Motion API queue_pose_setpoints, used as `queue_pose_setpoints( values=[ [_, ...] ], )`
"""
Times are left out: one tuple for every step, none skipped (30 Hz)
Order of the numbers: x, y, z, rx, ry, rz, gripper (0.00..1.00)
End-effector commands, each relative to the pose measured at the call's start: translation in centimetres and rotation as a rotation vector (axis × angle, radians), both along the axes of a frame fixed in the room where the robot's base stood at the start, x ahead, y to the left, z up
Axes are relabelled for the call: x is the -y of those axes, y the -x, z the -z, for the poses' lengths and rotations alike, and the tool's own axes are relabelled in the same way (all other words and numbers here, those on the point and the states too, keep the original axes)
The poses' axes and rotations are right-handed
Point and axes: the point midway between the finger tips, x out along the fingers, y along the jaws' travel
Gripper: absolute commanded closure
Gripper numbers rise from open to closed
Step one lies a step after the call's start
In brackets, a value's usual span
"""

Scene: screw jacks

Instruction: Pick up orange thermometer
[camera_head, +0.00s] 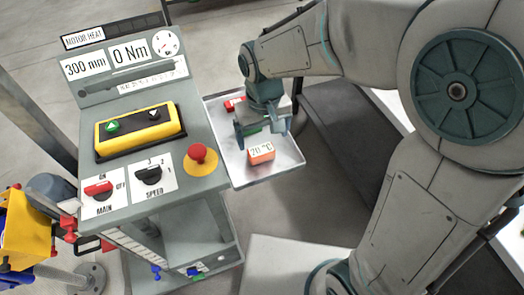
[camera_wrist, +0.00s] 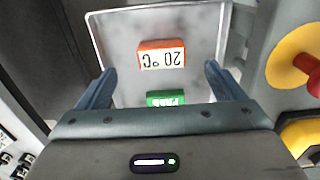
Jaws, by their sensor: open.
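The orange thermometer (camera_head: 261,153) is a small block with a white label reading "20 °C". It lies on a grey metal tray (camera_head: 285,170) at the right side of the control console. In the wrist view the thermometer (camera_wrist: 161,55) lies on the upper middle of the tray (camera_wrist: 120,30), beyond my fingertips and between their lines. My gripper (camera_head: 264,130) is open and empty above the tray; in the wrist view its two fingers (camera_wrist: 161,75) stand wide apart. Nothing touches the thermometer.
A green block (camera_wrist: 166,98) lies on the tray close to the thermometer, between my fingers. A red block (camera_head: 234,103) lies near the tray's far left. The console (camera_head: 205,150) with a red stop knob (camera_head: 198,153) stands left of the tray. The tray has raised rims.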

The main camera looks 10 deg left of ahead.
Motion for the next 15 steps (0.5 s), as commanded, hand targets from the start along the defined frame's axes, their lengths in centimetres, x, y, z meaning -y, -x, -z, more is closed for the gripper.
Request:
queue_pose_setpoints(
  values=[
    [0.0, 0.0, 0.9, -0.003, 0.002, -0.001, 0.11],
    [0.0, 0.0, 1.3, -0.003, 0.002, -0.001, 0.11],
    [0.0, 0.0, 1.7, -0.002, 0.001, -0.001, 0.11],
    [0.0, 0.0, 1.9, -0.001, 0.001, -0.001, 0.11],
    [0.0, 0.0, 2.1, -0.001, 0.001, -0.001, 0.11],
    [0.0, 0.0, 2.3, 0.000, 0.000, -0.001, 0.11],
    [0.0, 0.0, 2.5, 0.000, 0.000, -0.001, 0.11],
    [-0.1, 0.0, 2.6, 0.000, 0.000, -0.001, 0.11],
    [-0.1, -0.1, 2.8, -0.001, 0.001, -0.001, 0.11],
    [-0.1, -0.1, 3.1, -0.002, 0.001, -0.001, 0.11],
    [-0.2, -0.2, 3.3, -0.002, 0.001, -0.001, 0.11],
    [-0.3, -0.3, 3.8, -0.003, 0.002, -0.001, 0.11],
    [-0.3, -0.4, 4.2, -0.003, 0.003, -0.001, 0.11],
    [-0.4, -0.5, 4.5, -0.003, 0.002, -0.001, 0.11],
    [-0.5, -0.6, 5.1, -0.003, 0.003, -0.001, 0.11]
  ],
)
